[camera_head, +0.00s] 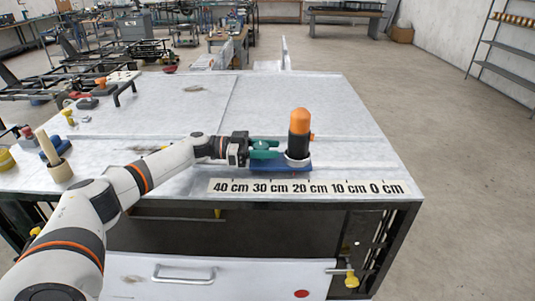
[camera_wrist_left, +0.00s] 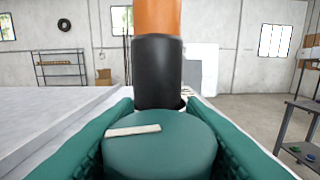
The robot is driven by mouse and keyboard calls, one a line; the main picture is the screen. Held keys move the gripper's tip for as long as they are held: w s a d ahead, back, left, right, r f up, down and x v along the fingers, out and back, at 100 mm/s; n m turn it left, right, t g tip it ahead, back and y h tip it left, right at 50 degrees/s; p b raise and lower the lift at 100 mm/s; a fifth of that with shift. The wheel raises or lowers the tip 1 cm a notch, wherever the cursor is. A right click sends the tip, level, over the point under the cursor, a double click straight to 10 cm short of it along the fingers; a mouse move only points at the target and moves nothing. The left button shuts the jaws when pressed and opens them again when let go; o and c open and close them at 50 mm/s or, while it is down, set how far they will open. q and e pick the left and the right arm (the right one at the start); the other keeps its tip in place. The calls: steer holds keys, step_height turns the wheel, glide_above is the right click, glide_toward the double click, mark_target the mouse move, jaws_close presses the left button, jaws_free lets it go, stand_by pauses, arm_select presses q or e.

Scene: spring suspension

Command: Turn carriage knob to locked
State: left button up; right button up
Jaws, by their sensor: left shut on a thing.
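The carriage (camera_head: 290,168) is a blue base on the table near its front edge, by the scale, carrying an upright black post with an orange top (camera_head: 300,122). In the left wrist view the post (camera_wrist_left: 157,70) rises just beyond the knob. The carriage knob (camera_wrist_left: 160,146) is a round green knob with a white line on its face; the line lies nearly level, left of centre. My left gripper (camera_head: 266,150) reaches in from the left. Its green fingers are shut on the knob's two sides. In the head view the knob is hard to tell from the fingers. My right gripper is out of view.
A white scale (camera_head: 308,188) marked 40 cm to 0 cm runs along the table front. A wooden-handled tool in a cup (camera_head: 58,170) and several small parts stand at the table's left. The table top (camera_head: 350,110) right and behind is mostly clear. A drawer (camera_head: 220,275) sits below.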

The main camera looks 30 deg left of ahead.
arm_select(q)
steer(key=shift+r+m+g+h+b, duration=0.1)
steer(key=shift+m+g+h+b, duration=0.25)
steer(key=shift+g, duration=0.25)
steer(key=o, duration=1)
step_height(320, 180, up, 9)
steer(key=b, duration=0.2)
steer(key=shift+b, duration=0.4)
steer(key=shift+r, duration=0.45)
